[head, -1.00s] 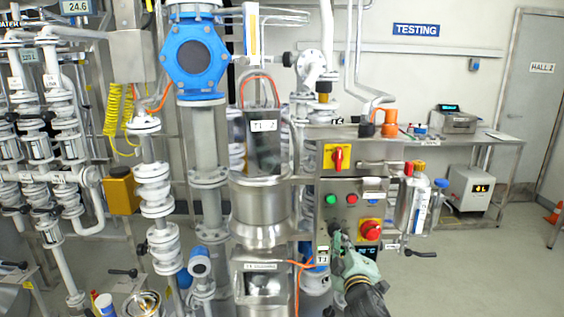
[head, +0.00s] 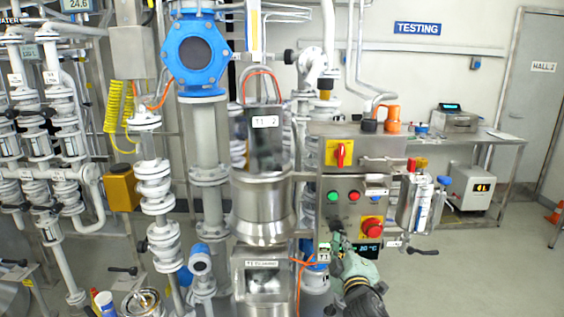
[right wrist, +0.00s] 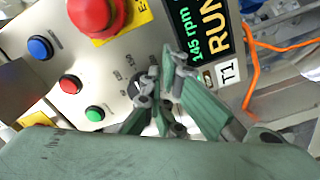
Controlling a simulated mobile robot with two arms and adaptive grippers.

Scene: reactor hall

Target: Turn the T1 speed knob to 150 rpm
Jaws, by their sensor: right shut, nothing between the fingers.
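The T1 control panel (head: 350,215) stands right of the steel vessel labelled T1. In the right wrist view, the speed knob (right wrist: 136,88) is a small dark dial with printed scale marks, partly hidden by my fingers. The T1 display (right wrist: 205,30) reads 145 rpm and RUN; in the head view, a strip of the display (head: 370,247) shows a °C value. My right gripper (head: 338,243) is at the panel's lower left, over the knob. In the right wrist view, its fingertips (right wrist: 162,80) are shut beside the knob, with nothing held. My left gripper is not in view.
A red stop button (head: 371,228), a green button (head: 333,197) and a small red button (head: 353,197) sit above the gripper. An orange cable (right wrist: 262,50) runs beside the panel.

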